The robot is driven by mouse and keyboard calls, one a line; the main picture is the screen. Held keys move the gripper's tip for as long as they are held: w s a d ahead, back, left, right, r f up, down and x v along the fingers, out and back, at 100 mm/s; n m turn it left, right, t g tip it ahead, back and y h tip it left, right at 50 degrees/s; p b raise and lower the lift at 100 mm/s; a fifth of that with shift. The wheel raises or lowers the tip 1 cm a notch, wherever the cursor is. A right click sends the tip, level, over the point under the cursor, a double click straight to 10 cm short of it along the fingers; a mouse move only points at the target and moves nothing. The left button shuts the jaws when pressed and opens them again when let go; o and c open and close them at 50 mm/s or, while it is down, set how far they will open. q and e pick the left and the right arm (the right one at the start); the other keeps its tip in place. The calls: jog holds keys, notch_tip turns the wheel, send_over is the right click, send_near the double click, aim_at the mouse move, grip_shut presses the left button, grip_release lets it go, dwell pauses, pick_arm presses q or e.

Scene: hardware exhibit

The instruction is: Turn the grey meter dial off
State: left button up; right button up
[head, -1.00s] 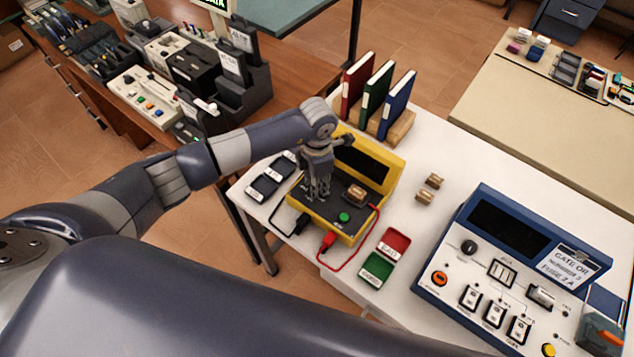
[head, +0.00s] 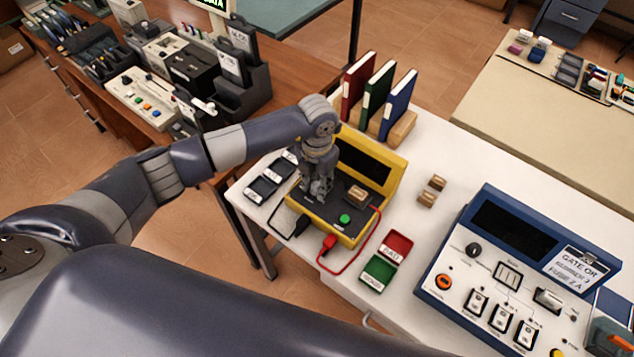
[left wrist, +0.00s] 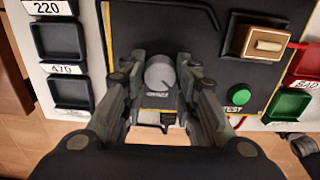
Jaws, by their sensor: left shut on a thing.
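The yellow meter (head: 345,232) with a dark panel stands on the white table. Its grey dial (left wrist: 160,72) shows in the left wrist view, between the fingers of my left gripper (left wrist: 161,80). The dial is round with a pale pointer mark; its lettering is too small to read. My left gripper is shut on the dial, one finger on each side. In the head view the left gripper (head: 318,190) points down at the panel and hides the dial. My right gripper is not in view.
A green TEST button (left wrist: 238,94) and a tan component (left wrist: 262,43) sit on the panel's right side. Black trays (head: 270,178) lie left of the meter. Red and green boxes (head: 378,271) stand in front, a blue console (head: 440,268) to the right, binders (head: 378,95) behind.

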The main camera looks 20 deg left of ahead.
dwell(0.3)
pick_arm(q)
jog(key=o, duration=1.1)
notch_tip(320, 180, up, 12)
